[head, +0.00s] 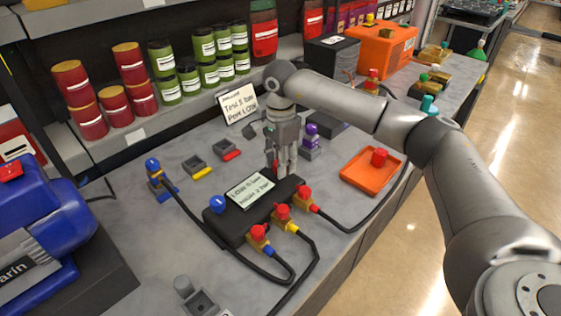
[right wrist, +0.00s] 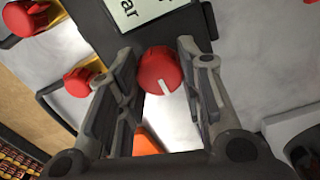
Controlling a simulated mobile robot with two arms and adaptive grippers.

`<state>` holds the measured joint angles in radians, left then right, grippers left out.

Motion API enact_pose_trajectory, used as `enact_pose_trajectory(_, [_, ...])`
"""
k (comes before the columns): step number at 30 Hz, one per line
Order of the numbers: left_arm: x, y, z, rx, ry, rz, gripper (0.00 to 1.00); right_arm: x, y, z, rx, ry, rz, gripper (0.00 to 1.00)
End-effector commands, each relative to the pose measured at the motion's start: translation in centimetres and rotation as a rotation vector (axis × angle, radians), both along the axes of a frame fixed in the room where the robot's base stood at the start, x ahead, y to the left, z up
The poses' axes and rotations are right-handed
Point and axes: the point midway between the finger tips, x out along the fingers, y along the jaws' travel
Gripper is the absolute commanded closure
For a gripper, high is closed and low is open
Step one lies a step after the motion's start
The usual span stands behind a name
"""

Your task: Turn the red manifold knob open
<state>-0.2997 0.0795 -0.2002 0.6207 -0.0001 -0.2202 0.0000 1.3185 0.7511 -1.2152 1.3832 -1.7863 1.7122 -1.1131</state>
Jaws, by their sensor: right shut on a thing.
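The black manifold (head: 247,226) lies on the grey bench with a white card on top and a blue knob (head: 217,203) at its left end. My right gripper (head: 281,172) points down at the manifold's far right end. In the right wrist view, the red manifold knob (right wrist: 160,68), with a white pointer line, sits between the two fingers of the right gripper (right wrist: 158,85). The fingers are shut on it. In the head view the knob is mostly hidden by the gripper. My left gripper is not in view.
Red-handled valves (head: 281,212) with hoses line the manifold's front side. An orange tray (head: 372,178) with a red piece lies to the right. Jars (head: 161,58) fill the back shelf.

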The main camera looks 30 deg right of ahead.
Motion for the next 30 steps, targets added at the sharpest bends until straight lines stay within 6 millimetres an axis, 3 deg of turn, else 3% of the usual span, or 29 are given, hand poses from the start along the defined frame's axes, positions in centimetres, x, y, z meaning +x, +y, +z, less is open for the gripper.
enact_pose_trajectory(8, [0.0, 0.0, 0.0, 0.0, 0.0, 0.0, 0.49, 0.1, -0.1, 0.2, 0.0, -0.005, 0.0, 0.9])
enact_pose_trajectory(9, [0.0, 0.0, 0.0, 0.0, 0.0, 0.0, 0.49, 0.1, -0.1, 0.2, 0.0, -0.005, 0.0, 0.64])
enact_pose_trajectory(14, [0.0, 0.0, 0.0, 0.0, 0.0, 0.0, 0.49, 0.1, -0.1, 0.2, 0.0, -0.004, 0.0, 0.44])
enact_pose_trajectory(24, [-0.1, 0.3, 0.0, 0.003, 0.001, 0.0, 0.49, 0.1, 0.0, 0.3, 0.0, -0.002, 0.0, 0.44])
enact_pose_trajectory(30, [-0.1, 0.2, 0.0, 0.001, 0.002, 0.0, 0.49, 0.1, 0.0, 2.9, 0.001, -0.007, 0.0, 0.44])
